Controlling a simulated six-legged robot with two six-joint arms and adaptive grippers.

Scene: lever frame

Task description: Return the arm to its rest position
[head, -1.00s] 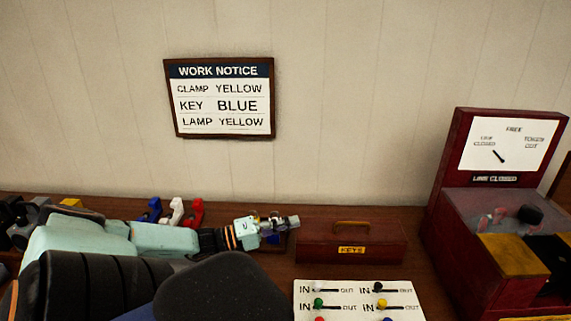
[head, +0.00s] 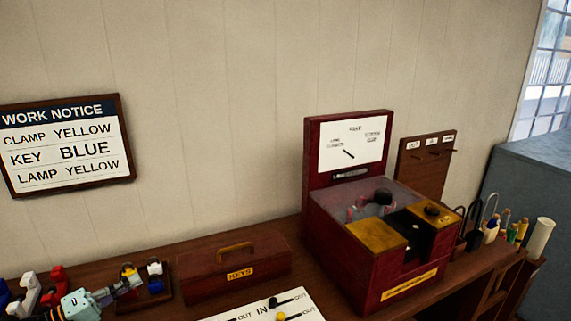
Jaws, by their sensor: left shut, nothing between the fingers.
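My left arm (head: 80,305) is pale green and comes in at the bottom left corner. Its gripper (head: 132,281) is small in the picture, shut and empty. It shows just in front of, or beside, a small dark wooden stand (head: 157,297) that bears small coloured pieces; I cannot tell whether they touch. My right gripper is not in view. The work notice (head: 66,145) hangs on the wall at the left and reads clamp yellow, key blue, lamp yellow.
A red box marked KEYS (head: 235,268) stands right of the gripper. A white in/out panel (head: 262,308) lies in front. A large dark red machine (head: 375,280) stands right of centre. Red and white clamp-like pieces (head: 30,290) stand at far left. A peg board (head: 425,165) and tools are at right.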

